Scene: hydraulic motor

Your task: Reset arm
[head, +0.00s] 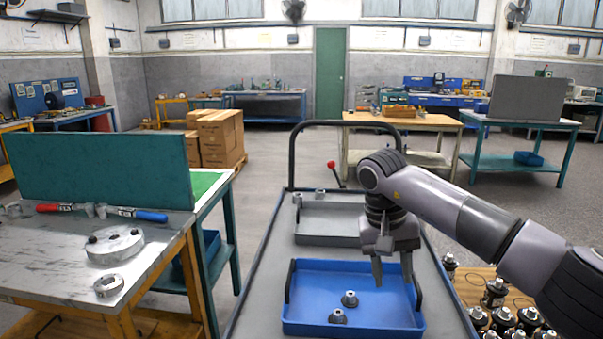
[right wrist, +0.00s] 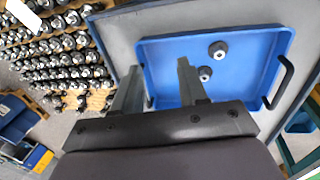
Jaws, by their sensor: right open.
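My right gripper (head: 392,270) points down over the right part of a blue tray (head: 300,325) on a grey cart. It is open and empty; its two fingers also show apart in the right wrist view (right wrist: 160,85). Two small dark metal parts lie in the tray, one near the middle (head: 349,299) and one nearer the front (head: 337,316). Both parts also show in the right wrist view, one higher (right wrist: 217,49) and one lower (right wrist: 205,73). The fingers are apart from both parts. My left gripper is not in view.
A grey tray (head: 325,240) sits behind the blue one on the cart (head: 262,285). Several motor parts (head: 503,320) stand on a wooden board at right. The left workbench (head: 50,260) holds a metal disc (head: 115,246), a ring (head: 108,286) and tools. Open floor lies beyond.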

